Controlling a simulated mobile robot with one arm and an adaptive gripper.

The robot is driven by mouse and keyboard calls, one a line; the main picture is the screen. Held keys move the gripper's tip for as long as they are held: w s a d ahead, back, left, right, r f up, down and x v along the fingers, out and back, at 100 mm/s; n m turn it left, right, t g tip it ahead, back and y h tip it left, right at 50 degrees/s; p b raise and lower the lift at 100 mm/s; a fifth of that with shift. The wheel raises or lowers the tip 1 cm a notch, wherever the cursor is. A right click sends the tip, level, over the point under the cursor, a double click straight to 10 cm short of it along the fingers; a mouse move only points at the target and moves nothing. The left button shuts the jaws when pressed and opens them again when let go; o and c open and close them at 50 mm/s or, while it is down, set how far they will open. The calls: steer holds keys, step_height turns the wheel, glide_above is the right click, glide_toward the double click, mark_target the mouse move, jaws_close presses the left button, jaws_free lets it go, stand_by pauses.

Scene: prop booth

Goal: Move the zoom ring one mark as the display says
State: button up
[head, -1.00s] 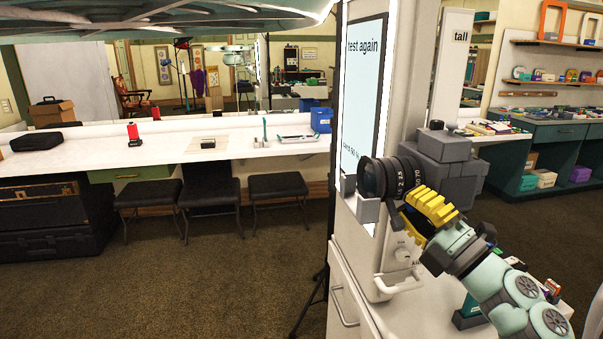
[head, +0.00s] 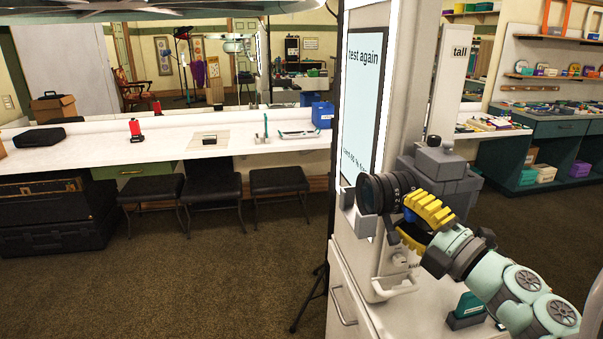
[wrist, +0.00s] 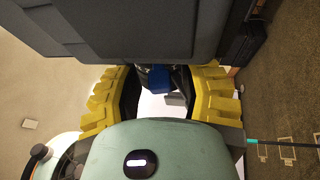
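The display (head: 361,105) reads "test again" at its top; a lower line is too slanted to read surely. A grey camera body (head: 440,165) stands right of it, its black lens (head: 375,195) pointing left. The ringed part of the lens, with the zoom ring (head: 403,187), is partly covered by a yellow finger; I cannot read its marks.
A grey block (head: 366,213) sits under the lens front.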

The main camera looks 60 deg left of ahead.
steer(key=shift+o, duration=0.6)
steer(key=shift+d, duration=0.1)
steer(key=shift+d, duration=0.15)
steer(key=d+f, duration=0.2)
steer(key=d, duration=0.9)
steer(key=shift+d, duration=0.2)
